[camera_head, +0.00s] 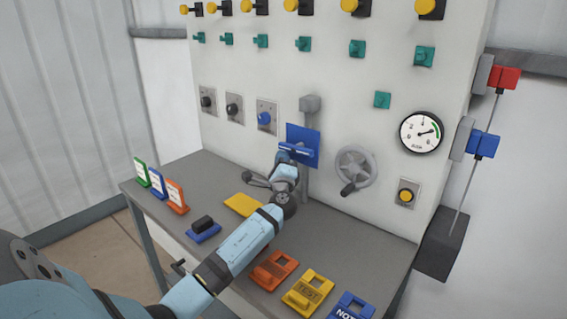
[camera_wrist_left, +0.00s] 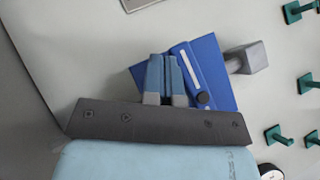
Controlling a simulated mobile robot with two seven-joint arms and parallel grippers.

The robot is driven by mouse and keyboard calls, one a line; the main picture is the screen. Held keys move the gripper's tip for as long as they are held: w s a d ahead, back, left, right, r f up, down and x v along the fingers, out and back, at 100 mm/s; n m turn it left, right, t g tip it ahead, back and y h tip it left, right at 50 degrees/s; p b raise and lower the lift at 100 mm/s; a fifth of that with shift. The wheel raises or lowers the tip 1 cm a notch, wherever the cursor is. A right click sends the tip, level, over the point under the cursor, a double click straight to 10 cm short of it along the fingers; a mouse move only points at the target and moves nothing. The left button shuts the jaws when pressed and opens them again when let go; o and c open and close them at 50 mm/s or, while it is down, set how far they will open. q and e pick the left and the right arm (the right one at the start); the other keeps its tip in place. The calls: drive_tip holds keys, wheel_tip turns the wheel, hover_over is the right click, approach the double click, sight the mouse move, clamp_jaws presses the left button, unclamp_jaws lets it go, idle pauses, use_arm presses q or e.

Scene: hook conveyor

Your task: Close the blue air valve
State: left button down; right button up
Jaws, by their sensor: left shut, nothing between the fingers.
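A blue plate (camera_head: 303,139) with a blue bar across its lower part stands upright in front of the white panel, on a grey post. My left gripper (camera_head: 290,154) is shut and empty, right in front of the plate. Its fingers (camera_wrist_left: 165,60) cover part of the plate; I cannot tell whether they touch it. Another blue handle (camera_head: 483,143) sits on the panel's right side, below a red one (camera_head: 505,78).
A grey handwheel (camera_head: 355,168) and a round gauge (camera_head: 421,132) are right of the plate. The grey table (camera_head: 225,170) carries coloured stands, a yellow plate (camera_head: 243,205) and orange, yellow and blue labelled blocks. Several knobs and green hooks line the panel.

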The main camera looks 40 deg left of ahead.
idle(0.6)
use_arm(q)
drive_tip(key=s+d+f, duration=0.1)
drive_tip(key=s+d, duration=0.9)
drive_tip(key=shift+s+d, duration=0.15)
drive_tip(key=shift+s, duration=0.2)
